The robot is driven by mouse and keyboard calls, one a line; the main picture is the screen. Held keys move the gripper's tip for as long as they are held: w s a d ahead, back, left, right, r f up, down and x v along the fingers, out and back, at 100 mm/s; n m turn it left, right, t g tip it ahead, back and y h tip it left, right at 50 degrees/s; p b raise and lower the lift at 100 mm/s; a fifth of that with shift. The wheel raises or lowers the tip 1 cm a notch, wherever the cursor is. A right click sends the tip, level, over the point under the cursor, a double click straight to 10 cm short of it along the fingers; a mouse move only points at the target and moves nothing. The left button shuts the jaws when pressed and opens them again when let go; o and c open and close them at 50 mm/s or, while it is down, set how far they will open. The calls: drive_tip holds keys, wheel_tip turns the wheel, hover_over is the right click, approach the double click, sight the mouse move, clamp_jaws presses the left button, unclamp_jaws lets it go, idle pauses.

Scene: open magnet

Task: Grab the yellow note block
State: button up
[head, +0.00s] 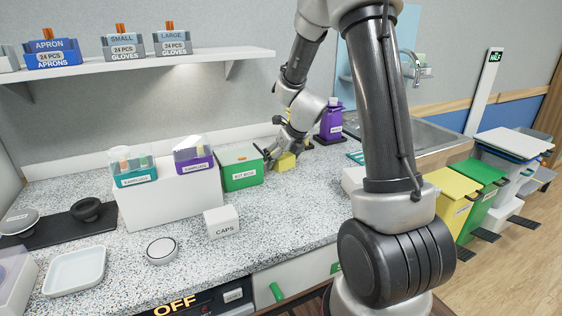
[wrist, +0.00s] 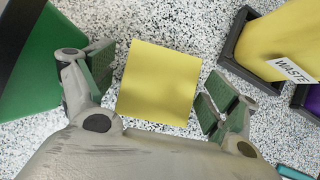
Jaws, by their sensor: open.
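The yellow note block (wrist: 159,82) lies on the speckled counter, seen from above in the wrist view. In the head view the note block (head: 286,161) shows next to the green box, partly covered by my gripper. My gripper (wrist: 156,88) is open, with one green-padded finger on each side of the block. In the head view my gripper (head: 284,150) reaches down toward the block from above.
A green box (head: 241,168) stands just left of the block. A yellow container labelled waste (wrist: 282,42) in a dark holder and a purple bottle (head: 331,121) stand to the right. A white caps box (head: 222,222) is nearer the front. The front counter has clear room.

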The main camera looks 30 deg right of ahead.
drive_tip(key=c, duration=1.2)
